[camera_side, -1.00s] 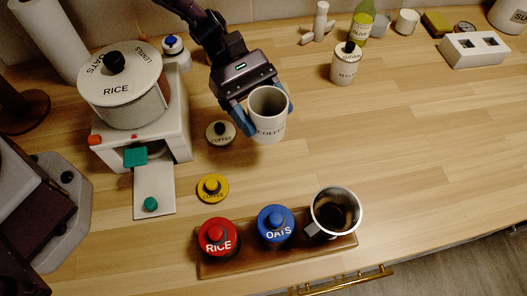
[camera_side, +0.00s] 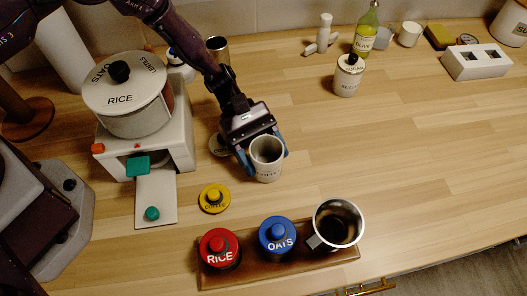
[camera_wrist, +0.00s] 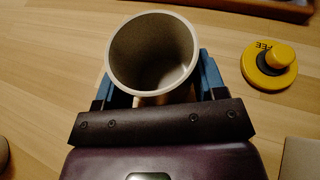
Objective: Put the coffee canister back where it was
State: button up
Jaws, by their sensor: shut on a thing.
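The coffee canister (camera_side: 266,173) is white, open at the top and labelled in dark letters. My gripper (camera_side: 265,157) is shut on it, with one blue finger on each side. It is upright in the side view, a little behind the wooden tray; I cannot tell whether its base touches the counter. In the wrist view the canister (camera_wrist: 152,88) looks empty, between the fingers of my gripper (camera_wrist: 155,80). A yellow lid marked COFFEE (camera_side: 214,199) lies on the counter, front left of the canister.
The wooden tray (camera_side: 290,267) holds a red RICE canister (camera_side: 219,247), a blue OATS canister (camera_side: 277,234) and a metal pitcher (camera_side: 338,223) with dark contents at its right end. A white machine with a pot (camera_side: 125,105) stands left.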

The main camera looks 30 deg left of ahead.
jog(key=shift+f, duration=0.15)
jog(key=o, duration=1.1)
